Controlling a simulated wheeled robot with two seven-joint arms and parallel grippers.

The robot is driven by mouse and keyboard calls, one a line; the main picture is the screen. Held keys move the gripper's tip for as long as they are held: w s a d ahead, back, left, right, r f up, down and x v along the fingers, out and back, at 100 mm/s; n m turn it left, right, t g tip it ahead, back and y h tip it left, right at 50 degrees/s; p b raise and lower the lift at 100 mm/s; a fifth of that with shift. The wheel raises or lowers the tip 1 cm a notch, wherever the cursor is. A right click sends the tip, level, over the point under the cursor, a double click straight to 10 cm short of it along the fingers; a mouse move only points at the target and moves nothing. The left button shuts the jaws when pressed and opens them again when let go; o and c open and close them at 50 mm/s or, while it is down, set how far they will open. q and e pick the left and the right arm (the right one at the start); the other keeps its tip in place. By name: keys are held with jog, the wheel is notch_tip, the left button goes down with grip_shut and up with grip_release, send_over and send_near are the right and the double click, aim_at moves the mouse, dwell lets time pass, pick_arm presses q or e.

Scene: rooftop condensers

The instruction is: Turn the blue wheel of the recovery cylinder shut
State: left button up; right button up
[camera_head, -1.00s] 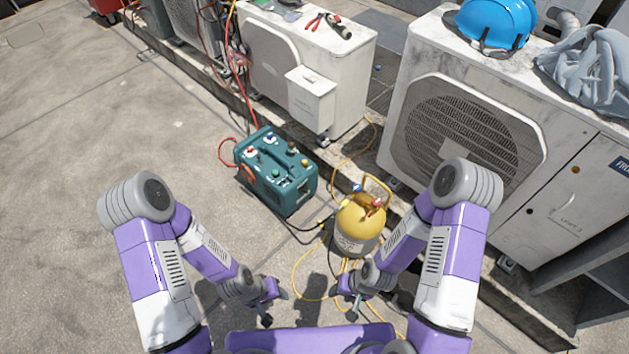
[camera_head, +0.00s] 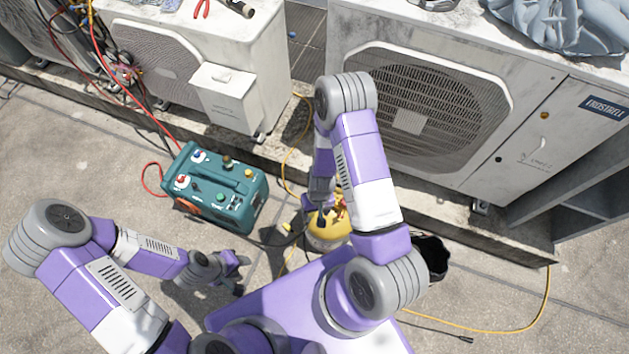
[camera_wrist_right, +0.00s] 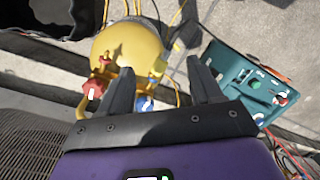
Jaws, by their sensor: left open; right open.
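The yellow recovery cylinder (camera_head: 325,238) stands on the ground in the head view, partly covered by my right arm. Its top shows in the right wrist view (camera_wrist_right: 128,45), with a red wheel (camera_wrist_right: 94,88) and the blue wheel (camera_wrist_right: 143,103). My right gripper (camera_wrist_right: 160,68) is open over the cylinder's top. The blue wheel shows between its fingers, close to the left-hand finger and the palm; contact cannot be told. The red wheel is outside that finger. In the head view the blue wheel is hidden. My left gripper (camera_head: 242,274) is open and empty, left of the cylinder.
A teal recovery machine (camera_head: 218,190) stands left of the cylinder. Condenser units (camera_head: 430,110) line the back on a concrete kerb. A yellow hose (camera_head: 545,300) loops over the ground at right. A black bucket-like container (camera_head: 433,255) stands right of the cylinder. Ground at left is clear.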

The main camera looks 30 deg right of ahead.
jog(key=shift+t+h, duration=0.3)
jog(key=shift+h, duration=0.3)
jog(key=w+d, duration=0.2)
jog(key=w, duration=0.1)
jog(key=w+d+b, duration=0.1)
jog(key=w+d, duration=0.1)
jog(key=w, duration=0.1)
jog(key=w+d+b, duration=0.1)
jog(key=w+d, duration=0.1)
jog(key=w, duration=0.1)
jog(key=shift+d+f, duration=0.2)
jog(key=shift+d, duration=0.15)
jog(key=shift+w+d+f, duration=0.1)
jog(key=shift+w+f, duration=0.1)
jog(key=shift+f, duration=0.1)
notch_tip(320, 180, down, 6)
jog(key=b, duration=0.3)
jog(key=shift+f, duration=0.25)
jog(key=c, duration=1)
